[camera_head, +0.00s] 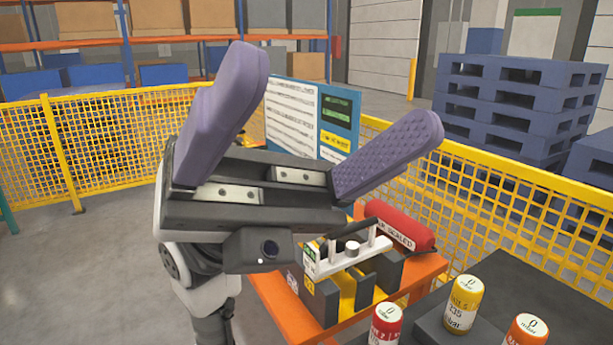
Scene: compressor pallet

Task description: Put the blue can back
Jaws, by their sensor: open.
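My gripper (338,98) is raised in the middle of the head view, its two purple padded fingers spread wide with nothing between them. No blue can shows in this view. A yellow can (461,302) with a white top stands upright on a dark surface at the lower right. A red can (386,325) and an orange can (526,331) stand near it, both cut by the bottom edge. My gripper is above and to the left of these cans, apart from them.
An orange pallet (278,312) bears dark and yellow blocks, a white-and-black handled unit (350,254) and a red cylinder (400,226). The dark surface (520,285) is bare behind the yellow can. Yellow mesh fencing (112,140) and stacked blue pallets (515,100) stand behind.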

